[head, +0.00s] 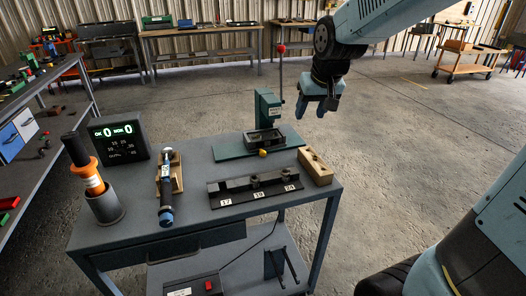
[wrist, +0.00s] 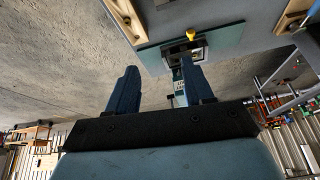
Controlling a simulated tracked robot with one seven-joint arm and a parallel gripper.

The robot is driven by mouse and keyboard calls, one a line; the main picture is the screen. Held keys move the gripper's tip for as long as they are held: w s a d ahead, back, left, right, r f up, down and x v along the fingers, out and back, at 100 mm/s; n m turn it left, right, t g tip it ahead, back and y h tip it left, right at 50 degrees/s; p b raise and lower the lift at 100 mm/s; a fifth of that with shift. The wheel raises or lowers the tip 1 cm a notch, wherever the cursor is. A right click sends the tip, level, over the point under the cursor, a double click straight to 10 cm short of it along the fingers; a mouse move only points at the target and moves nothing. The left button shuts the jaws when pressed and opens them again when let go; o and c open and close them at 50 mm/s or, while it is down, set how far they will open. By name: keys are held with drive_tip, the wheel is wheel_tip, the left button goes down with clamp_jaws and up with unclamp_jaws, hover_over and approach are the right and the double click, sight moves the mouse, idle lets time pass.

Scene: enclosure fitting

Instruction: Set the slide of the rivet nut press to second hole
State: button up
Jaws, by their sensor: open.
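The rivet nut press stands on the bench with a green base plate (head: 228,153), a green column (head: 267,107) and a tall lever with a red knob (head: 281,48). A dark tray-like slide (head: 264,139) sits on the base below the column, with a yellow knob (head: 262,153) at its front. The yellow knob (wrist: 190,34) also shows in the wrist view, beyond one finger. I cannot make out the slide's holes or which one it is at. My gripper (head: 316,108) is open and empty, raised to the right of the press and apart from it.
Open floor lies right of the bench.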

drive_tip(key=n, duration=0.1)
approach(263, 152)
drive_tip(key=shift+g, duration=0.3)
drive_tip(key=x, duration=0.9)
drive_tip(key=shift+w, duration=0.35)
drive_tip(key=shift+r, duration=0.1)
drive_tip(key=shift+c, duration=0.5)
clamp_jaws()
